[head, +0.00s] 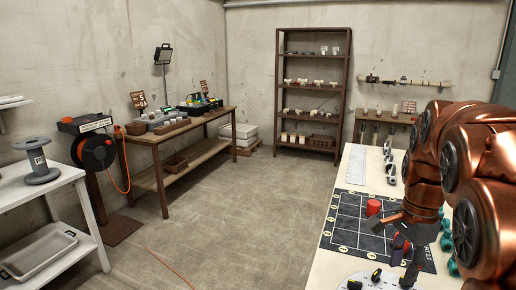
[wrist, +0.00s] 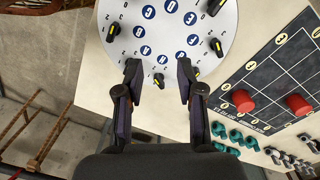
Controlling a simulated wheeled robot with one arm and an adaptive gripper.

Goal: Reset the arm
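My copper-coloured arm reaches in from the right in the head view, over the white table. My gripper (head: 404,256) points down there, near the round white board at the table's front. In the wrist view my gripper (wrist: 160,72) has its two dark fingers spread apart with a clear gap and nothing held between them. A small black-and-yellow piece (wrist: 159,81) shows in the gap, at the edge of the round board (wrist: 130,42). The gripper's height above the board is hard to tell.
A dark grid mat (head: 345,237) bears a red cylinder (head: 373,207); the wrist view shows two red cylinders. Teal fittings (wrist: 235,136) and metal fittings (wrist: 275,155) lie beside the mat. A wooden workbench (head: 185,135), a shelf rack (head: 312,60) and open floor (head: 225,205) lie beyond.

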